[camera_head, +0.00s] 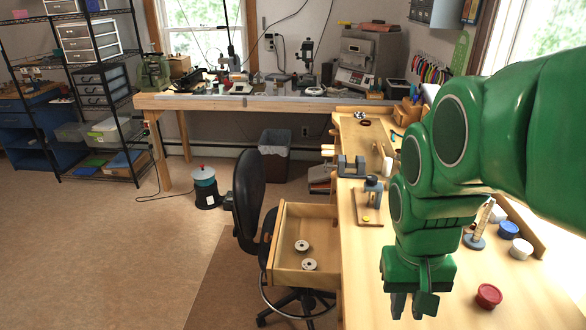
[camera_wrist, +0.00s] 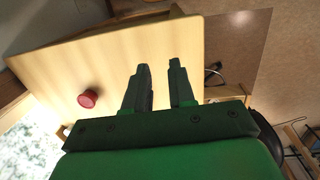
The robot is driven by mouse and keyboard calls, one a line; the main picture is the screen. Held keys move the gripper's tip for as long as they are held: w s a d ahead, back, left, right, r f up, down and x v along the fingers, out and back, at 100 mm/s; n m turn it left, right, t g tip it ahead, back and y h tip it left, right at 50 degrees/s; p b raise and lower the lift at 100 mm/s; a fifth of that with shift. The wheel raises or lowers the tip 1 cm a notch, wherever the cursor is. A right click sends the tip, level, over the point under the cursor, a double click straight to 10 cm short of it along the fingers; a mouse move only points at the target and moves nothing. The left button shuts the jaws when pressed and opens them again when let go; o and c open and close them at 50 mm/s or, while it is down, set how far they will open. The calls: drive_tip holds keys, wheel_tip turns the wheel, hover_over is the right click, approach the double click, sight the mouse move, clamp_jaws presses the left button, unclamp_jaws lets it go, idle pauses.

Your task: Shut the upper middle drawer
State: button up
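A light wooden drawer (camera_head: 276,238) is pulled out from the left side of the long wooden workbench (camera_head: 450,275). Two small round pale items (camera_head: 301,245) lie inside it. Its place among the other drawers is hidden below the bench top, so I cannot tell which one it is. My green gripper (camera_head: 412,304) is above the bench top, to the right of the open drawer and apart from it. In the wrist view my gripper's dark fingers (camera_wrist: 160,68) stand apart with nothing between them. I cannot make out the drawer clearly there.
A black office chair (camera_head: 249,185) stands close against the left side of the drawer. A red round container (camera_head: 488,295), blue and white jars (camera_head: 508,229) and a small stand (camera_head: 370,200) are on the bench.

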drive_tip(key=shift+n, duration=0.3)
drive_tip(key=w, duration=0.3)
drive_tip(key=w+r, duration=0.1)
drive_tip(key=shift+w+a, duration=0.4)
clamp_jaws()
drive_tip(key=w+a+f+n+h, duration=0.1)
drive_tip(key=w+a+f+n, duration=0.1)
drive_tip(key=w+a+n, duration=0.5)
drive_tip(key=w+a+f+h, duration=0.15)
drive_tip(key=w+a, duration=0.35)
drive_tip(key=w, duration=0.7)
drive_tip(key=w+a+f+n, duration=0.3)
drive_tip(key=a+f, duration=0.1)
drive_tip(key=a, duration=0.3)
drive_tip(key=w+a+f+n, duration=0.3)
drive_tip(key=a, duration=0.4)
drive_tip(key=a+f+n+h, duration=0.1)
drive_tip(key=a+f+n, duration=0.3)
drive_tip(key=a+f, duration=0.6)
drive_tip(key=d+f, duration=0.5)
drive_tip(key=f, duration=0.2)
drive_tip(key=shift+d+f+t, duration=0.15)
drive_tip(key=shift+d+t, duration=0.1)
drive_tip(key=shift+t, duration=0.15)
